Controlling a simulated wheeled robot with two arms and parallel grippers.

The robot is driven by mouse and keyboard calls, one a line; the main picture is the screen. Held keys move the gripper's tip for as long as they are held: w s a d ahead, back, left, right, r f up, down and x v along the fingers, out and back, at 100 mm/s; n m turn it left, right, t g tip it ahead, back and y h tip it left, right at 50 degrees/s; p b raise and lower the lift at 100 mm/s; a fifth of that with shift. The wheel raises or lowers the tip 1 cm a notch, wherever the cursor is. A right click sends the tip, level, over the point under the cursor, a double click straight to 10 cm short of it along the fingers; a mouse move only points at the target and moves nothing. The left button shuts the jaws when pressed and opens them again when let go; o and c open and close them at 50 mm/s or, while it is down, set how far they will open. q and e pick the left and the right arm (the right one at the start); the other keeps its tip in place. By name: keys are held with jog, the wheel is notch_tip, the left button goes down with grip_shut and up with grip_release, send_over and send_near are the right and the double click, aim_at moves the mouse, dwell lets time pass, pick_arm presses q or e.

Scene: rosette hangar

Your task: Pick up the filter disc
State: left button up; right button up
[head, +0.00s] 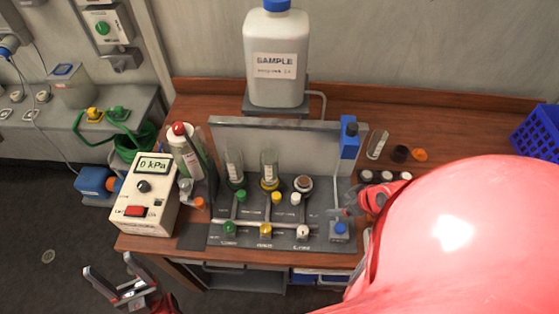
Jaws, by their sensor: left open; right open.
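I cannot tell for sure which small round piece is the filter disc. Several white-topped round pieces (386,175) sit in a row on the table, right of the grey rig (222,140). A white ring with a brown centre (303,184) sits on the rig's right-hand station. My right gripper (342,206) is open at the rig's right side, close above a blue-topped part (340,227) and left of the row; its fingers look empty. My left gripper (108,266) is open and empty, low in front of the table's left end. My red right arm hides much of the table's right side.
Two glass cylinders (269,168) stand on the rig, with coloured knobs before them. A pressure box (145,192) and a bottle (186,152) stand left. A large sample bottle (275,55) stands behind. A blue crate (537,132) is far right.

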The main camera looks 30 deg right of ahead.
jog(key=w+a+b, duration=0.1)
jog(key=w+b, duration=0.5)
jog(key=w, duration=0.1)
jog(key=p, duration=0.3)
send_near(305, 181)
jog(key=x, duration=0.3)
jog(key=shift+a, duration=0.15)
jog(key=x, duration=0.4)
jog(key=shift+a+p, duration=0.1)
jog(key=shift+p, duration=0.25)
jog(key=shift+w+f, duration=0.2)
jog(key=shift+f, duration=0.3)
jog(key=c, duration=1.4)
jog(key=shift+r, duration=0.1)
